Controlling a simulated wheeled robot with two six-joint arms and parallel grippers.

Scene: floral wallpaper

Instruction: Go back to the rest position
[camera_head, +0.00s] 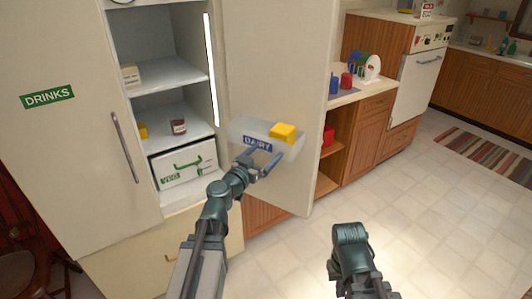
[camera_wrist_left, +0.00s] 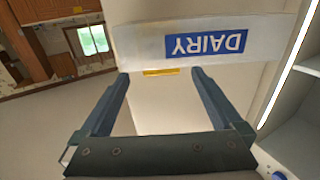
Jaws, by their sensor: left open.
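My left gripper (camera_head: 264,163) is open in front of the fridge door's clear bin with the blue DAIRY label (camera_head: 257,143). A yellow block (camera_head: 283,132) sits in or on that bin, above and beyond the fingers. In the left wrist view the open fingers (camera_wrist_left: 160,76) have nothing between them that they grip; the DAIRY bin (camera_wrist_left: 270,48) lies just past the tips, and a thin yellow strip (camera_wrist_left: 161,72) shows at its edge. My right arm (camera_head: 350,240) shows at the bottom of the head view, but its fingers are not visible.
The fridge (camera_head: 88,125) stands open at left with shelves and a white drawer (camera_head: 185,165). Its open door (camera_head: 275,60) is close to my left arm. A wooden counter (camera_head: 362,130) stands behind the door.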

